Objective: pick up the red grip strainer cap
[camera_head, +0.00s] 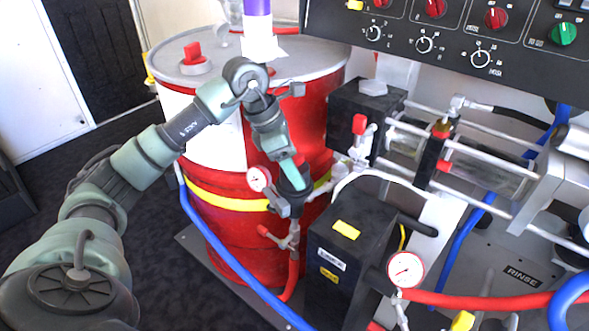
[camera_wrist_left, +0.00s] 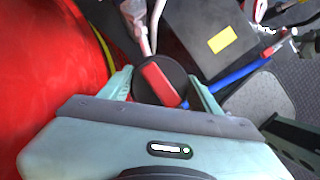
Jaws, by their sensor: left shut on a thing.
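The red grip strainer cap (camera_wrist_left: 163,84) shows in the left wrist view as a round black disc with a raised red bar across it. My left gripper (camera_wrist_left: 160,78) has one finger on each side of the disc and is shut on it. In the head view my left gripper (camera_head: 290,208) points down between the red drum and the black box, and it largely hides the cap. The cap is still close to the pipework behind it; I cannot tell whether it is seated or free. My right gripper is not in view.
The red drum (camera_head: 225,240) stands close to the left of the gripper. A black box with a yellow label (camera_head: 346,229) is close to its right. A pressure gauge (camera_head: 259,178), red-handled valves and a blue hose (camera_head: 225,255) crowd this spot. A control panel (camera_head: 455,30) overhangs at upper right.

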